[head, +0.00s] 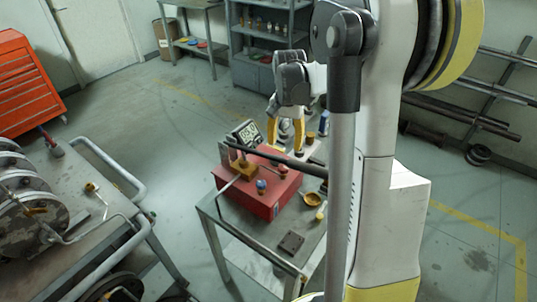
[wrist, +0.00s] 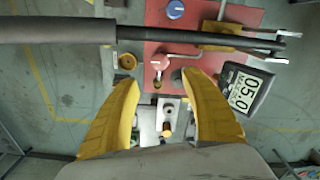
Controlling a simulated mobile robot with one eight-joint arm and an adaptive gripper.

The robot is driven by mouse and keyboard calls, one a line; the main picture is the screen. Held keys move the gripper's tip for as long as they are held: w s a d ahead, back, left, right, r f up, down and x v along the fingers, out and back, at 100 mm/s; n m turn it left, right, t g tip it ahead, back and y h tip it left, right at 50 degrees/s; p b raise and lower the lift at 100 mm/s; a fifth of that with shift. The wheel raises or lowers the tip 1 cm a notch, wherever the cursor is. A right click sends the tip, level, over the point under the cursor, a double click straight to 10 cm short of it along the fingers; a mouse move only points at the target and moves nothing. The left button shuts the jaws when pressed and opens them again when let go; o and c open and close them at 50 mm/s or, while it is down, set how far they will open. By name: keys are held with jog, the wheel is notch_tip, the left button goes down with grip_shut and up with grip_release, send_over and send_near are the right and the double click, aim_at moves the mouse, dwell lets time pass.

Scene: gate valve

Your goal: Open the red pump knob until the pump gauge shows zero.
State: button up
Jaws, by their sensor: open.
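In the head view the knob (head: 283,170) is small on the box (head: 285,196). The gauge (wrist: 243,90) is a tilted dark-framed display that appears to read 05.0; it also shows in the head view (head: 246,133). My gripper (wrist: 158,78) is open and empty, its yellow fingers spread to either side of the knob's near side. In the head view my gripper (head: 285,140) hangs behind the box.
A long dark bar (wrist: 60,30) crosses above the box in the wrist view. A blue knob (wrist: 175,9) sits farther along the box. A cart with reels stands left.

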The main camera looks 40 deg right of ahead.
aim_at(284, 166)
notch_tip(284, 166, down, 11)
jog(key=b, duration=0.3)
jog(key=shift+r, duration=0.1)
jog(key=c, duration=1.2)
